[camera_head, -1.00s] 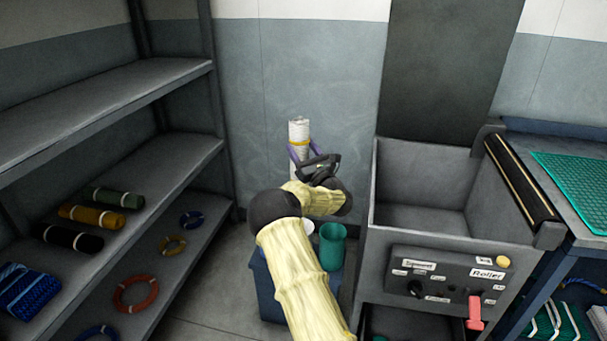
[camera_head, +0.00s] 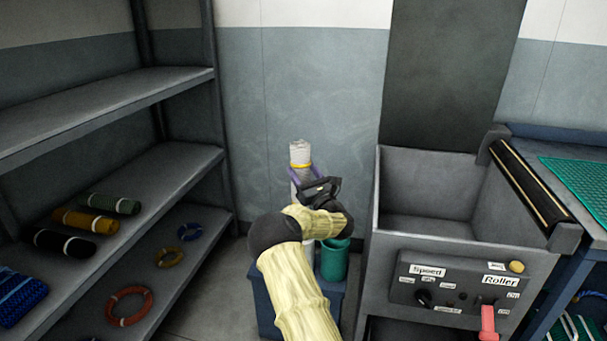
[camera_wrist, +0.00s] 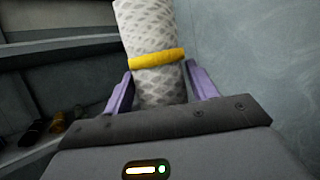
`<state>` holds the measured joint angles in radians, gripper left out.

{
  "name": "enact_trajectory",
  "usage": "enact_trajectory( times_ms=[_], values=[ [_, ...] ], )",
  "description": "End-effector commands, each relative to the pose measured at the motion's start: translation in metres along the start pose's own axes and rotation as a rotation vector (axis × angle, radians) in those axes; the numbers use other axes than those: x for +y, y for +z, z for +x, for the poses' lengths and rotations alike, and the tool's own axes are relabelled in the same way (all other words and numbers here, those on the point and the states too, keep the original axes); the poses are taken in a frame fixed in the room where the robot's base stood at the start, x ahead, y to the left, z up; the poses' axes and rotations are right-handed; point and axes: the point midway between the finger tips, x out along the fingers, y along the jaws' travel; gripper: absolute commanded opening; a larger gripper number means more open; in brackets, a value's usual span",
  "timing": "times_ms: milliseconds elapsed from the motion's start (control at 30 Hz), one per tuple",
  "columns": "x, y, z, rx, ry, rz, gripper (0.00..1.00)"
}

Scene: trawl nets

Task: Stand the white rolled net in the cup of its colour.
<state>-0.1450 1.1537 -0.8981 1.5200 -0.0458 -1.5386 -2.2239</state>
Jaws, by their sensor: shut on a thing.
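The white rolled net (camera_head: 301,155) stands nearly upright in my gripper (camera_head: 303,176), with a yellow band around it. In the wrist view the net (camera_wrist: 150,28) rises between the purple fingers of my gripper (camera_wrist: 160,88), which are shut on it. The net's lower end is partly hidden behind my arm. A green cup (camera_head: 334,262) stands on a blue stand (camera_head: 266,300) below the gripper. A white cup is not clearly seen now; my forearm covers much of the stand's top, and I cannot tell whether the net's lower end is inside a cup.
A grey shelf rack (camera_head: 165,170) at left holds green, yellow and black rolls and several rings. A grey roller machine (camera_head: 430,225) with a control panel stands close on the right. A wall is behind the net.

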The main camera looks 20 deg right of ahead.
Motion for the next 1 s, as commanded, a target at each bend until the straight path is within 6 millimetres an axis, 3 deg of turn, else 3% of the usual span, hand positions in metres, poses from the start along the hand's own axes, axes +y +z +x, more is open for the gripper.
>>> enact_trajectory(
  times_ms=[1000],
  values=[
    [0.000, -0.050, -0.021, -0.004, 0.001, -0.001, 0.18]
  ],
)
